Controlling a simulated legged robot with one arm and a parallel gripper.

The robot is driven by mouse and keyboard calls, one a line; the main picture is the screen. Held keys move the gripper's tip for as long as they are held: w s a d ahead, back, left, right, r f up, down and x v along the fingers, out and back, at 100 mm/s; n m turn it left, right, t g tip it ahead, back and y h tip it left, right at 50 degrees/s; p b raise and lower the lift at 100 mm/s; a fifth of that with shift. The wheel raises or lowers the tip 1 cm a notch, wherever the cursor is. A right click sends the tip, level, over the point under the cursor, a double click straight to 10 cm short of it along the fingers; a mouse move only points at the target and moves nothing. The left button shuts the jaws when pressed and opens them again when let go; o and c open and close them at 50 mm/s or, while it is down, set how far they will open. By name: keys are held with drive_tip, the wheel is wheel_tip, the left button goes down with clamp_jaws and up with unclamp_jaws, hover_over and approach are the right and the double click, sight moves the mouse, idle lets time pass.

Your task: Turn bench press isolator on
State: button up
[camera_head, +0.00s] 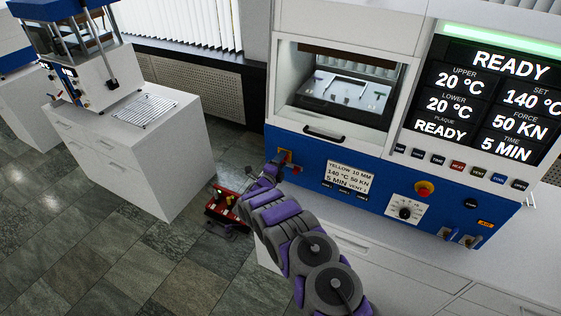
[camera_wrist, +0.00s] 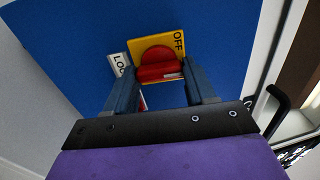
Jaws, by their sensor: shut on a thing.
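The isolator is a red rotary handle (camera_wrist: 158,66) on a yellow plate (camera_wrist: 135,47) marked OFF, set in the blue lower panel of the press. In the wrist view my gripper (camera_wrist: 162,88) has its two dark fingers on either side of the red handle, shut on it. In the head view the yellow plate (camera_head: 285,155) shows at the left end of the blue panel, with my gripper (camera_head: 277,163) at it. My gripper hides part of the isolator there. Part of the plate's lettering is hidden in the wrist view.
A white label (camera_wrist: 118,66) sits beside the yellow plate. The press display (camera_head: 495,95) reads READY. A red emergency button (camera_head: 424,189) and a dial (camera_head: 404,209) are further right on the panel. A smaller press (camera_head: 80,55) stands on a white cabinet (camera_head: 135,150) at left.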

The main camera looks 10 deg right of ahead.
drive_tip(key=shift+s+f, duration=0.1)
drive_tip(key=shift+f, duration=0.15)
drive_tip(key=o, duration=0.8)
drive_tip(key=shift+o, duration=1.2)
drive_tip(key=shift+r, duration=0.1)
drive_tip(key=p+v, duration=0.1)
drive_tip(key=v, duration=1.6)
drive_tip(key=shift+a, duration=0.15)
